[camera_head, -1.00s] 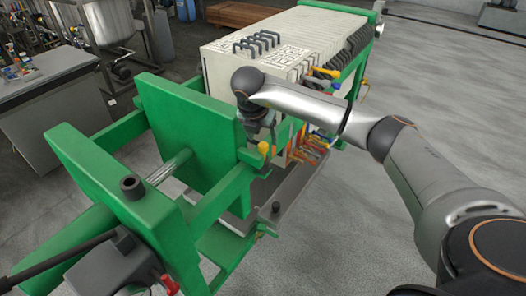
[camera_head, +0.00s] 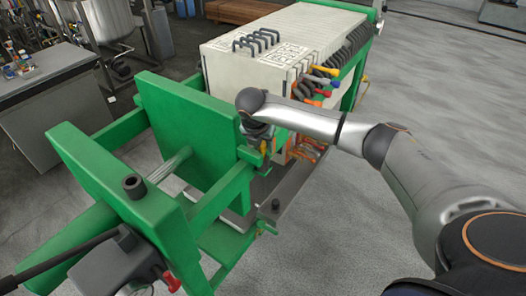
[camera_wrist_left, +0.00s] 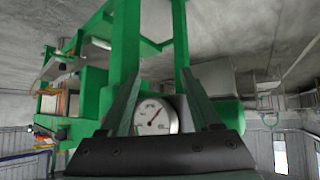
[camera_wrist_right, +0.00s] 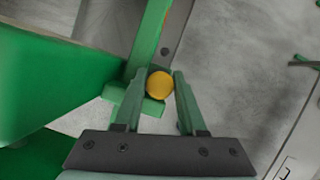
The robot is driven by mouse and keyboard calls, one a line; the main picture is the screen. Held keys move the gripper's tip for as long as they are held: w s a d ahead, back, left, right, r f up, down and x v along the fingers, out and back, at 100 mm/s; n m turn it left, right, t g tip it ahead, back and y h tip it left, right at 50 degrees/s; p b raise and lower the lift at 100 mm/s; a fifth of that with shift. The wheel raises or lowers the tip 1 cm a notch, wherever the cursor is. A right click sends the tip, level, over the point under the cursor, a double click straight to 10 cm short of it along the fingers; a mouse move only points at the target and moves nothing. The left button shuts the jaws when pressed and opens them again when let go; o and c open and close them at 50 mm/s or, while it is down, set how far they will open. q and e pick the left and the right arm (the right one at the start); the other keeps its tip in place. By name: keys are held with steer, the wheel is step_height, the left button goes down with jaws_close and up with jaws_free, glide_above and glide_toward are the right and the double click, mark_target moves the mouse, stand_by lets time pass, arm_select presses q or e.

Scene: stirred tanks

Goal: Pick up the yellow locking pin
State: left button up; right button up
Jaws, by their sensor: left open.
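The yellow locking pin shows as a round yellow knob (camera_wrist_right: 159,85) in the right wrist view. It sits beside a green frame bar. In the head view the right gripper (camera_head: 259,143) is at the green frame's side rail and largely covers the pin. In the left wrist view my left gripper (camera_wrist_left: 162,75) is open and empty, with a round white gauge (camera_wrist_left: 153,116) beyond its fingers.
The green press frame (camera_head: 182,120) fills the left and middle. A white plate stack (camera_head: 245,70) with coloured handles stands behind. A grey table (camera_head: 45,100) is at the left. The floor at the right is clear.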

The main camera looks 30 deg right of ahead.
jaws_close()
steer(key=shift+r, duration=0.1)
